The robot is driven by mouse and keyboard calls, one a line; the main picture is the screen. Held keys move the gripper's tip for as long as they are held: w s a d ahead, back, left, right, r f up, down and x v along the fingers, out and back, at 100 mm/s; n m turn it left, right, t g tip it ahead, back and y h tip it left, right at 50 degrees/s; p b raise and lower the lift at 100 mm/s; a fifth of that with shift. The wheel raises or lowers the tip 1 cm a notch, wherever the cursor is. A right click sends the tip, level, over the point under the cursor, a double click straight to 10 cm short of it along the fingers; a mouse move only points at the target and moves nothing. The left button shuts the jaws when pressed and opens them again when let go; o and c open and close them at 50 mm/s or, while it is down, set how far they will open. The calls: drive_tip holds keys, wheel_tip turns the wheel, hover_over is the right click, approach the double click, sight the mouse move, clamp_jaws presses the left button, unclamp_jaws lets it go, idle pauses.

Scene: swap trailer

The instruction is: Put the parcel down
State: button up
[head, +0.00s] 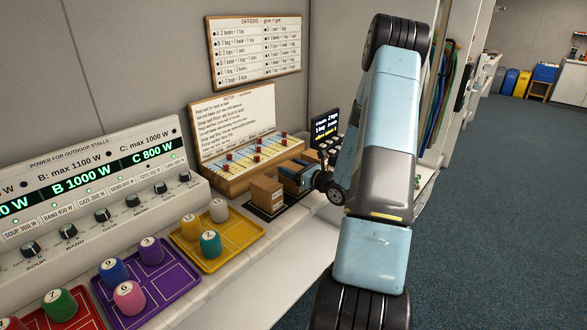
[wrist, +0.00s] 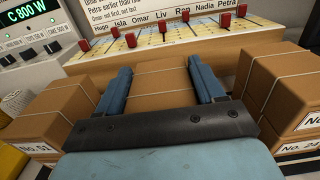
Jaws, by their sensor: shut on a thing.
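In the wrist view my gripper (wrist: 172,85) is shut on a brown cardboard parcel (wrist: 175,76) tied with pale string. The blue fingers are on its left and right sides. The parcel's underside is hidden, so I cannot tell whether it touches the surface below. In the head view my gripper (head: 297,178) is at the counter's far part, in front of the slotted roster board (head: 250,160); the held parcel is largely hidden there.
In the head view a parcel (head: 266,194) stands on a dark pad. A yellow tray (head: 222,256) and purple tray (head: 178,290) hold numbered cylinders nearer on the counter.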

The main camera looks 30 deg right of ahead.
drive_tip(key=o, duration=1.1)
